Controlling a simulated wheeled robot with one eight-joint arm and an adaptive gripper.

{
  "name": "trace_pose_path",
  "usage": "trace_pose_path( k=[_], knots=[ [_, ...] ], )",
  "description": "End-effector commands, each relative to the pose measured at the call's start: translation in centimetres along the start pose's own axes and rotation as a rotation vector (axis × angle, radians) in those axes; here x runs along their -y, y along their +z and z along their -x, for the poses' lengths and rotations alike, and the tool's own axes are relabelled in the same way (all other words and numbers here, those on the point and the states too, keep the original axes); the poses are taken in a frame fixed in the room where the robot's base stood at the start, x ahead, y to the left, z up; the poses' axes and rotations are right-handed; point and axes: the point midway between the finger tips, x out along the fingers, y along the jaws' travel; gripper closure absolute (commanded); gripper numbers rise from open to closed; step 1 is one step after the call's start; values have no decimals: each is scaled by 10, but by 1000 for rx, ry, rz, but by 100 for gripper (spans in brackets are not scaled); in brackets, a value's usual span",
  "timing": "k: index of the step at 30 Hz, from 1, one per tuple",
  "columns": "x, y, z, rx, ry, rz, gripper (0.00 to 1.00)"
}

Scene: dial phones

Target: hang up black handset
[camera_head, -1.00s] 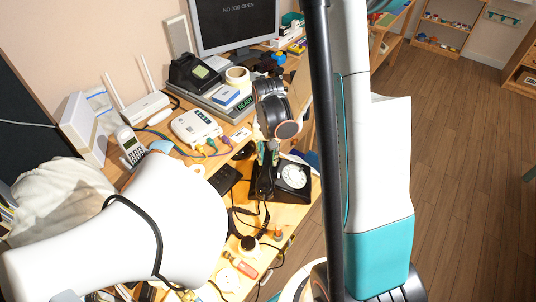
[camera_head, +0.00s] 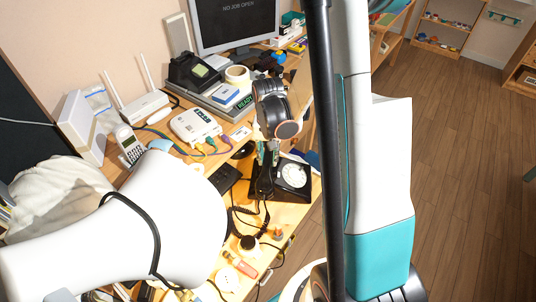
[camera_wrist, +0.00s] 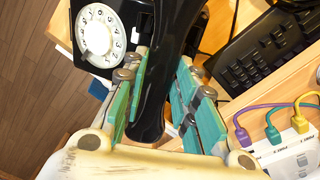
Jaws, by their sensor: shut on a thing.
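The black handset (camera_wrist: 153,85) stands between the green finger pads of my gripper (camera_wrist: 160,95) in the wrist view, and the gripper is shut on it. The black dial phone (camera_wrist: 115,58) with its white dial lies beside the handset. In the head view the phone (camera_head: 284,193) is on the desk's right side, and the handset (camera_head: 264,183) hangs under my gripper (camera_head: 266,152) at the phone's left edge. Whether the handset touches the cradle is hidden. Its coiled cord runs down over the desk.
A black keyboard (camera_head: 224,178) lies left of the phone. A white router box (camera_head: 195,127) with coloured cables sits behind it. The desk's right edge is close to the phone.

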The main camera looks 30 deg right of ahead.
Motion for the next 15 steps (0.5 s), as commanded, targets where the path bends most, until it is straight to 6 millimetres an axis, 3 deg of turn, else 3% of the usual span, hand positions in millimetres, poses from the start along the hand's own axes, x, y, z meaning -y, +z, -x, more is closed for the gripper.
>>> trace_pose_path(
  k=[15],
  knots=[
    [0,0,-12,0,0,0,100]
  ],
)
